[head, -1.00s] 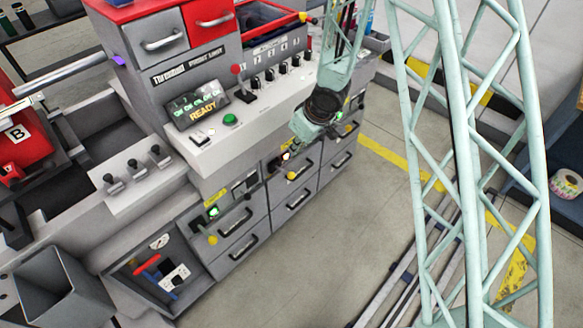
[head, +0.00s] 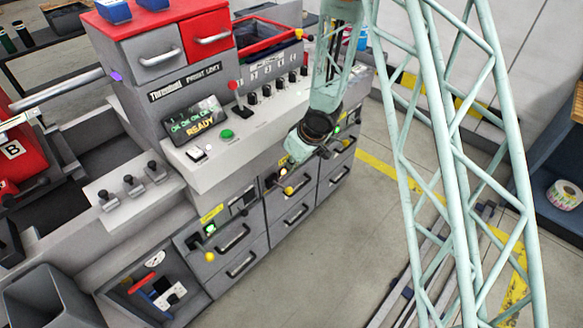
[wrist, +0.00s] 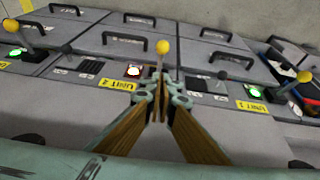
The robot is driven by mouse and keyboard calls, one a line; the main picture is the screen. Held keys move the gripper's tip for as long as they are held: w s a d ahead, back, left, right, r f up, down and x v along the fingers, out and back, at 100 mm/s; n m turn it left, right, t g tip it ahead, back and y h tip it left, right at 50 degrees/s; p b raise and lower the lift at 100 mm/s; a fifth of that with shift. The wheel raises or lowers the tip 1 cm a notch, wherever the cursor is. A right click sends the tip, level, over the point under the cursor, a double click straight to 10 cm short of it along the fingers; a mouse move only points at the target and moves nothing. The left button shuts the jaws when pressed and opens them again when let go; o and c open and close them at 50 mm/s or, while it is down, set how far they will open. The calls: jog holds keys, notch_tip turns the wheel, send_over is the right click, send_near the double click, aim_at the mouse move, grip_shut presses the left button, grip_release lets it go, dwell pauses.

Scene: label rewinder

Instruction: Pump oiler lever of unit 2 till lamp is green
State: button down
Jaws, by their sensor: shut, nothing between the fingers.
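The oiler lever of unit 2 has a yellow ball (head: 289,190), which also shows in the wrist view (wrist: 163,46), just beyond my fingertips. Its lamp (wrist: 133,71) looks white with a red rim, beside the yellow UNIT 2 label (wrist: 123,85). My gripper (wrist: 158,88) is shut and empty at the lever's shaft; I cannot tell whether it touches. In the head view my gripper (head: 290,172) is close to the front panel, hiding part of the unit 2 area.
Unit 1's yellow-ball lever (wrist: 304,76) and green lamp (wrist: 222,86) lie to the right in the wrist view. Another yellow-ball lever (wrist: 12,25) with a green lamp (wrist: 15,52) lies left. Drawers with dark handles (head: 295,214) are below the panel.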

jog(key=b, duration=0.3)
send_over(289, 189)
jog(key=w+a, duration=0.1)
jog(key=f, duration=0.7)
jog(key=shift+w+a+f, duration=0.15)
jog(key=shift+a, duration=0.05)
jog(key=shift+s+d+f+b, duration=0.15)
jog(key=shift+d+f+b, duration=0.05)
jog(key=shift+f, duration=0.35)
jog(key=shift+s+d+f+b, duration=0.15)
jog(key=shift+d+f+b, duration=0.1)
jog(key=shift+f, duration=0.25)
jog(key=shift+s+d+f+b, duration=0.15)
jog(key=shift+f+b, duration=0.05)
jog(key=shift+f, duration=0.35)
jog(key=shift+s+f+b, duration=0.15)
jog(key=shift+f+b, duration=0.2)
jog(key=shift+b, duration=0.65)
